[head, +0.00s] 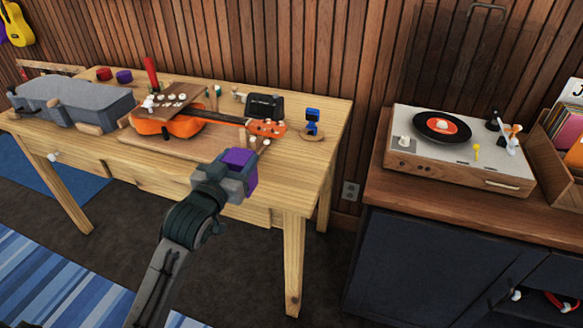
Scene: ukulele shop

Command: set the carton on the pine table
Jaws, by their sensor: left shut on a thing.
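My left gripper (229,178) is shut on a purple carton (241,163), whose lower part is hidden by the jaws. In the head view the carton overlaps the front edge of the pine table (330,118), toward its right end; I cannot tell how high it is above the top. An orange ukulele (178,126) lies on the table, its neck pointing right, behind the carton. My right gripper is not in view.
A grey case (76,102) fills the table's left end. A black box (265,105) and a blue item (312,121) on a round wooden base stand at the back right. The front right corner is bare. A turntable (462,145) sits on a dark cabinet (430,262) at right.

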